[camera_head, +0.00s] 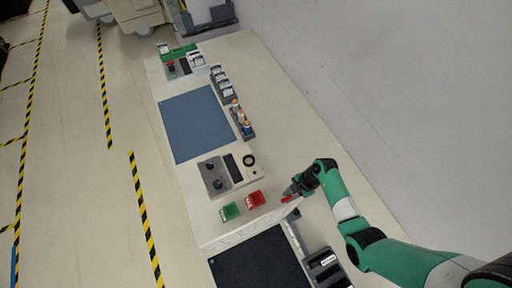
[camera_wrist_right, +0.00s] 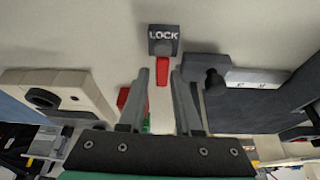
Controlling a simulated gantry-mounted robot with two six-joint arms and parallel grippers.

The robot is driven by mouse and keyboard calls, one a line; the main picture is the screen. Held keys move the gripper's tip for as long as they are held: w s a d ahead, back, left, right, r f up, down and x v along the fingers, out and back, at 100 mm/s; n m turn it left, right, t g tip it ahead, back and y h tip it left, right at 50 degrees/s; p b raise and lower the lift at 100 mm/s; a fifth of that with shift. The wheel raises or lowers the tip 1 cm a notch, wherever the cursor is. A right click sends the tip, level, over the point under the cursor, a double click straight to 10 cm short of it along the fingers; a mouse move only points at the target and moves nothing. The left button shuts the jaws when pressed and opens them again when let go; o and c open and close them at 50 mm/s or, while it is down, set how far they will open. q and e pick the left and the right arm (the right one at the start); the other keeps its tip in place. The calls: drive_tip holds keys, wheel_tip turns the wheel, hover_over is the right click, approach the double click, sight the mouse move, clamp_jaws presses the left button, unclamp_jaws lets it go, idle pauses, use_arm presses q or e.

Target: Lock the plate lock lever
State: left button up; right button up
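The plate lock lever is a short red lever (camera_wrist_right: 162,72) below a dark block marked LOCK (camera_wrist_right: 163,38) in the right wrist view. In the head view a small red bit of it (camera_head: 287,199) shows at the tip of my right gripper (camera_head: 291,191). In the right wrist view the two fingers of my right gripper (camera_wrist_right: 160,75) stand apart. The lever shows between their tips, with a gap visible on each side. Whether a finger touches it is not clear. My left gripper is not in view.
A red bin (camera_head: 255,199) and a green bin (camera_head: 229,211) stand left of the right gripper. A control box with knobs (camera_head: 213,177) and a blue mat (camera_head: 198,124) lie farther along the bench. A grey bracket (camera_wrist_right: 205,75) is close beside the right finger.

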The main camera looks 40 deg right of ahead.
drive_tip(key=shift+f+m+b, duration=0.4)
drive_tip(key=shift+f+b, duration=0.15)
drive_tip(key=shift+b, duration=0.3)
drive_tip(key=p+v, duration=0.2)
drive_tip(key=v, duration=0.1)
drive_tip(key=shift+a+r, duration=0.1)
drive_tip(key=shift+r, duration=0.15)
drive_tip(key=p+v, duration=0.3)
drive_tip(key=v, duration=0.7)
use_arm(q)
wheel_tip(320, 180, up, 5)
drive_tip(key=p, duration=0.2)
drive_tip(key=shift+p, duration=0.4)
use_arm(e)
drive_tip(key=w+a+r+n+t+y, duration=0.1)
drive_tip(key=w+a+r+n+t, duration=0.1)
drive_tip(key=w+a+r, duration=0.3)
drive_tip(key=w+a+r+n+t+y, duration=0.1)
drive_tip(key=w+a+r+n, duration=0.3)
drive_tip(key=w+r, duration=0.7)
wheel_tip(320, 180, up, 2)
drive_tip(key=shift+a+r+t, duration=0.1)
drive_tip(key=shift+a+t, duration=0.55)
drive_tip(key=shift+t, duration=0.15)
drive_tip(key=shift+w, duration=0.1)
